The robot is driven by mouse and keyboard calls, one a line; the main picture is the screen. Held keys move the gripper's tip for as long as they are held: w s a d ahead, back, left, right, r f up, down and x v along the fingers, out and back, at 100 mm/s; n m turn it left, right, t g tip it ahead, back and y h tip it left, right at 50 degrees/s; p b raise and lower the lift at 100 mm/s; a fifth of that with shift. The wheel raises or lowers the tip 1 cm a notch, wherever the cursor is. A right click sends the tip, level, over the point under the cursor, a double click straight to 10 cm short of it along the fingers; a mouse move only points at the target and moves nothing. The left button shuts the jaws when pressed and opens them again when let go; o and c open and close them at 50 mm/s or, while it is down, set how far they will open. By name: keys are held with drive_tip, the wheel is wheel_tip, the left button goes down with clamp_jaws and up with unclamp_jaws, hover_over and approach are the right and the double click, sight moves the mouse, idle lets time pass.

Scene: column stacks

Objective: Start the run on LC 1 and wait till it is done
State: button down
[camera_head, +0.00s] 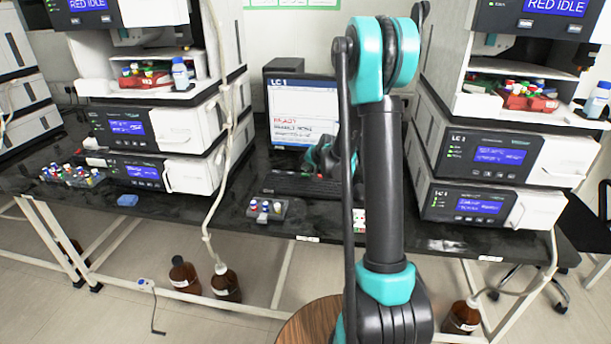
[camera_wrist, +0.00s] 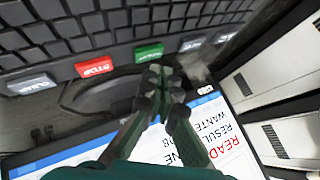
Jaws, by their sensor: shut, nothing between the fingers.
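The monitor labelled LC 1 (camera_head: 304,112) stands between the two instrument stacks, with red text that looks like READY on its screen. The screen (camera_wrist: 215,118) also shows in the wrist view. The keyboard (camera_head: 285,184) lies in front of it. In the wrist view its edge carries a green key (camera_wrist: 149,52), a red key (camera_wrist: 95,67) that seems to read STOP, and white keys. My gripper (camera_wrist: 160,74) is shut and empty, its tips close to the green key; whether they touch it I cannot tell. In the head view my arm partly hides the gripper.
The right stack has modules marked LC 1 (camera_head: 485,155) with lit blue displays. A similar stack (camera_head: 130,128) stands left. A small vial rack (camera_head: 266,209) sits on the bench left of my arm. Brown bottles (camera_head: 226,283) stand on the floor under the bench.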

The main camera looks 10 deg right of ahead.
sight(307, 175)
drive_tip(key=shift+f, duration=0.15)
drive_tip(key=shift+f, duration=0.25)
drive_tip(key=shift+f, duration=0.4)
idle(0.9)
drive_tip(key=shift+r, duration=0.85)
drive_tip(key=shift+r, duration=2.5)
idle(2.9)
